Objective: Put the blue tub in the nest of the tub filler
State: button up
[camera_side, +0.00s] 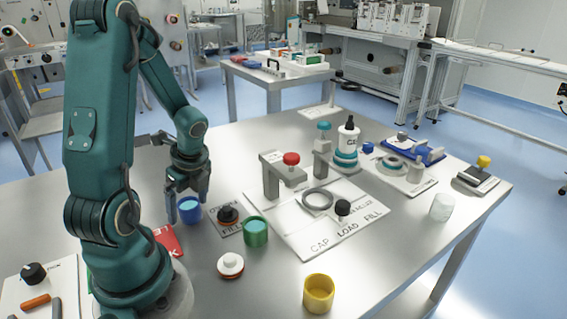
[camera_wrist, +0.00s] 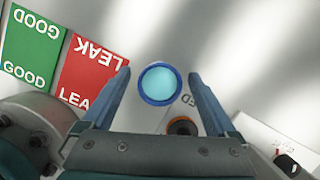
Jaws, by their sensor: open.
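The blue tub (camera_side: 189,214) stands upright on the steel table, with light blue contents. My gripper (camera_side: 187,203) points down at it, open. In the wrist view the tub (camera_wrist: 159,98) lies between the tips of the two spread fingers (camera_wrist: 158,78), with a gap visible on both sides. I cannot tell how far down the fingers reach beside it. The tub filler (camera_side: 330,225) is a white plate to the right, marked CAP, LOAD and FILL. A grey ring (camera_side: 317,211) that looks like its nest lies on it, empty, between a red-knobbed post (camera_side: 270,176) and a black knob (camera_side: 343,208).
A green tub (camera_side: 256,240) and a black-knobbed plate (camera_side: 228,222) stand close right of my gripper. A white-lidded piece (camera_side: 231,266), yellow tub (camera_side: 319,305) and white tub (camera_side: 441,207) stand apart. Red LEAK (camera_wrist: 90,75) and green GOOD (camera_wrist: 32,50) areas lie nearby.

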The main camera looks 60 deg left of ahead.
grip_shut()
jog(key=shift+r, duration=0.15)
